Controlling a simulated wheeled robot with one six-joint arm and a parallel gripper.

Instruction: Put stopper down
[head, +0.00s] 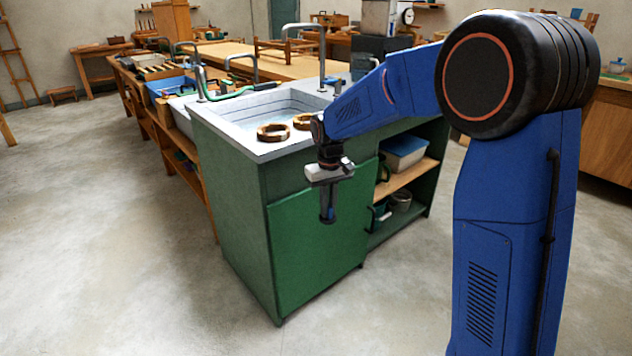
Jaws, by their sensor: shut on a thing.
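My gripper (328,214) points down in front of the green door of the sink cabinet (310,240), below the level of the sink rim. Its fingers are shut on a small dark, bluish thing (331,212), probably the stopper. The fingers hide most of it, so its shape is not clear. There is open air beneath the fingertips, above the concrete floor. The light grey sink (262,148) is above and behind the gripper.
Taps stand behind the basin. Open shelves (405,177) to the right hold a blue-and-white bin (404,155) and pots. A long workbench runs behind at left. The floor (130,220) at left is clear.

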